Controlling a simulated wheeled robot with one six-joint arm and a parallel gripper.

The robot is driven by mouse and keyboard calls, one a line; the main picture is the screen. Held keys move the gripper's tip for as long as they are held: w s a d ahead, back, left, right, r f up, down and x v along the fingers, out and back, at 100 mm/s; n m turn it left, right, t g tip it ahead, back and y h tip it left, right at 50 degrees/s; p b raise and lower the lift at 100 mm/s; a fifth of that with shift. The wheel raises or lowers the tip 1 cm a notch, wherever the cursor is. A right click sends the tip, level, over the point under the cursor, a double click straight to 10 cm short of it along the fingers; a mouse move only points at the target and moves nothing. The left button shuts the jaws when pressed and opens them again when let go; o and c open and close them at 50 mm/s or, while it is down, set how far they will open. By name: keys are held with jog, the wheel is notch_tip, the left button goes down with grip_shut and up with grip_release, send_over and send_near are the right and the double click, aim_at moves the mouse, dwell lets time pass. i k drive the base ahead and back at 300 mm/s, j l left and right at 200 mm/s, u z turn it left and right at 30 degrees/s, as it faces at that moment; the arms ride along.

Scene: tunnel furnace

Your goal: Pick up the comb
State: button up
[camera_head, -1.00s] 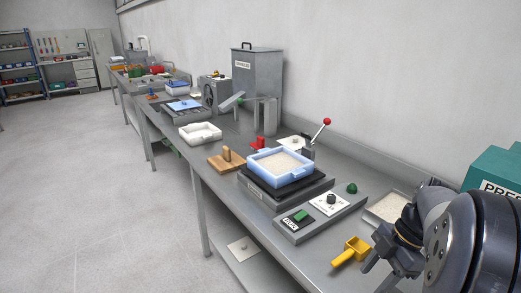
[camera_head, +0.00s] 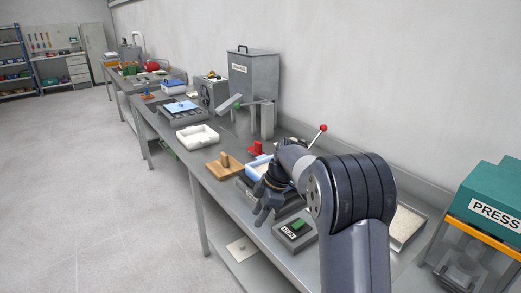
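No thing in view shows clear comb teeth. A wooden board with an upright handle (camera_head: 224,164) lies on the bench left of my gripper, and a small red piece (camera_head: 255,148) stands behind it; I cannot tell if either is the comb. My gripper (camera_head: 266,214) points down over the bench's front part, near the control box with the green button (camera_head: 298,226). Its fingers look apart, with nothing seen between them. My arm hides much of the blue sand tray (camera_head: 257,166) and the bench to its right.
A lever with a red knob (camera_head: 323,128) rises behind my arm. A grey hopper (camera_head: 253,78) stands at the back. The teal press (camera_head: 492,205) is at right. The floor at left is clear.

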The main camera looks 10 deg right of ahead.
aim_at(256, 150)
jog(key=i+j+z, duration=0.5)
jog(key=j, duration=0.25)
jog(key=i+j+z, duration=0.5)
jog(key=j, duration=0.5)
jog(key=i+j+z, duration=0.25)
jog(key=j, duration=0.25)
jog(key=i+j+z, duration=0.1)
jog(key=j+z, duration=0.15)
jog(key=j, duration=0.3)
jog(key=j+z, duration=0.25)
jog(key=j, duration=0.35)
jog(key=i+j+z, duration=0.1)
jog(key=j+z, duration=0.2)
jog(key=j, duration=0.3)
